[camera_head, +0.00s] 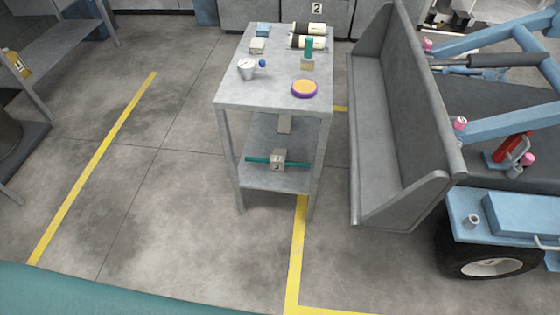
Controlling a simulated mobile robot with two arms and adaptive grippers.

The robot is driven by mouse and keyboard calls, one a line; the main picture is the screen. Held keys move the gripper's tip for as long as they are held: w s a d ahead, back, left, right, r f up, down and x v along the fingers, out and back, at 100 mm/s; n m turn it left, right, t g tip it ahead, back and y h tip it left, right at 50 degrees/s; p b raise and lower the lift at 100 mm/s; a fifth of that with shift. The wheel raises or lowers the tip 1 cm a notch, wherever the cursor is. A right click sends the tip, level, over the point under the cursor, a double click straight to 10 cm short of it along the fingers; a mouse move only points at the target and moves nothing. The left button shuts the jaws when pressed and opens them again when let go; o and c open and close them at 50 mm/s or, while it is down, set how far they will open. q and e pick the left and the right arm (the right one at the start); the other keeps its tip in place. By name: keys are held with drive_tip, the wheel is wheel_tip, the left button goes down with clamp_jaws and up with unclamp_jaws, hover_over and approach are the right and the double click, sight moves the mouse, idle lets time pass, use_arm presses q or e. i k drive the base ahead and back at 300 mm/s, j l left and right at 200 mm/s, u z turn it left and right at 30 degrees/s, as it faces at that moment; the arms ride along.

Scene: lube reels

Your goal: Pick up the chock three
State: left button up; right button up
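A grey block (278,157) with a dark mark on its near face sits on the lower shelf of the grey metal table (232,98). A teal rod (256,160) sticks out of both its sides. The mark is too small to read surely, so I cannot tell whether this is chock three. A second small tan-grey block (285,123) lies farther back under the tabletop, partly hidden. Neither of my grippers is in view.
A grey bench (376,135) stands close on the right, beside a blue vehicle (515,212). Floor left and in front is open.

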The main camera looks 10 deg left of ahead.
sight(278, 161)
drive_tip(key=z, duration=1.8)
drive_tip(key=u, duration=2.05)
drive_tip(key=i+j+z, duration=0.1)
drive_tip(key=z, duration=0.35)
drive_tip(key=j+z, duration=0.3)
drive_tip(key=z, duration=0.2)
drive_tip(key=j+z, duration=0.25)
drive_tip(key=j, duration=0.5)
drive_tip(key=j+z, duration=0.25)
drive_tip(key=j, duration=0.45)
drive_tip(key=k+j+z, duration=0.1)
drive_tip(key=j+z, duration=0.15)
drive_tip(key=j, duration=0.5)
